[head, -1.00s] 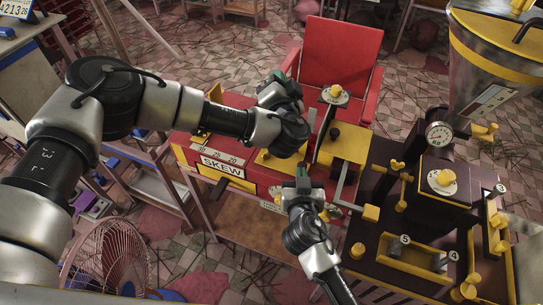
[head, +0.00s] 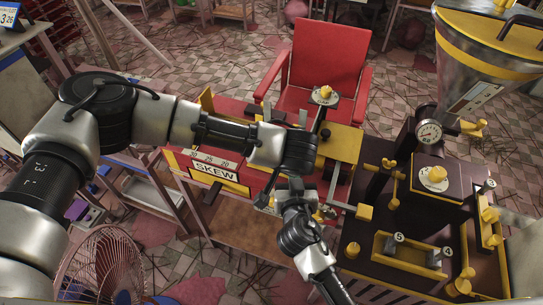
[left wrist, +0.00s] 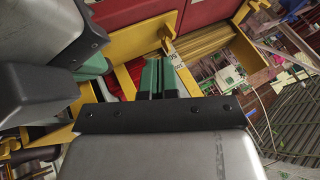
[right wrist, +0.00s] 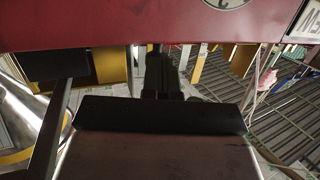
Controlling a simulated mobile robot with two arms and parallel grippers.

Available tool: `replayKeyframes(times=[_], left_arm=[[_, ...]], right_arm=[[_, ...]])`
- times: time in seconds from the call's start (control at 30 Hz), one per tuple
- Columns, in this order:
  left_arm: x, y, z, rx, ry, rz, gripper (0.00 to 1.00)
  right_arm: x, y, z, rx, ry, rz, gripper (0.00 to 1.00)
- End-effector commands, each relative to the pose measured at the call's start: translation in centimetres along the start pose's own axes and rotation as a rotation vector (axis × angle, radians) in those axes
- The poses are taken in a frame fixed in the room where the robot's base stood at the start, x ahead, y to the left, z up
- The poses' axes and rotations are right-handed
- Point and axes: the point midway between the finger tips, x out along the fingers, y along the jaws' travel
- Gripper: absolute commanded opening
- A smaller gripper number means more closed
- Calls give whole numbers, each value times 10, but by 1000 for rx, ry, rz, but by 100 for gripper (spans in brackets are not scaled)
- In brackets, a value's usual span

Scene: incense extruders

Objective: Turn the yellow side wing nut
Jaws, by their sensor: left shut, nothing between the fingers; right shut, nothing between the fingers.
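A small yellow wing-shaped piece (head: 328,212) shows on the near side of the red extruder (head: 229,163), just right of my right gripper; it is partly hidden. A yellow wing-shaped knob (head: 388,163) stands on the dark machine. I cannot tell for sure which is the side wing nut. My left gripper (left wrist: 160,78) is shut and empty before a yellow frame with number marks; in the head view my own wrist hides its fingers. My right gripper (right wrist: 161,72) is shut and empty below a dark red panel. Its body shows close beside the left gripper in the left wrist view.
The dark machine (head: 369,238) with yellow knobs and a round gauge (head: 429,132) stands close on the right, under a hopper (head: 490,60). A red chair (head: 328,60) is behind the extruder. A pink fan (head: 100,265) stands at lower left.

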Motion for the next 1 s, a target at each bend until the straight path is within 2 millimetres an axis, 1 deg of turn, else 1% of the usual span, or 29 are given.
replayKeyframes(times=[0.03,0.2,0.3,0.4,0.57,1.0], left_arm=[[10,0,0,0,0,-3,0],[41,-1,-1,0,1,-4,0],[54,0,0,0,1,-3,0],[63,0,-1,0,2,-2,0],[68,0,-1,0,3,-2,0],[68,2,1,10,4,11,0]], right_arm=[[0,0,0,0,1,1,0],[0,0,0,0,1,1,0],[0,0,0,0,1,1,0],[0,0,0,0,1,1,0],[0,0,0,0,1,1,0],[0,0,0,0,0,1,0]])
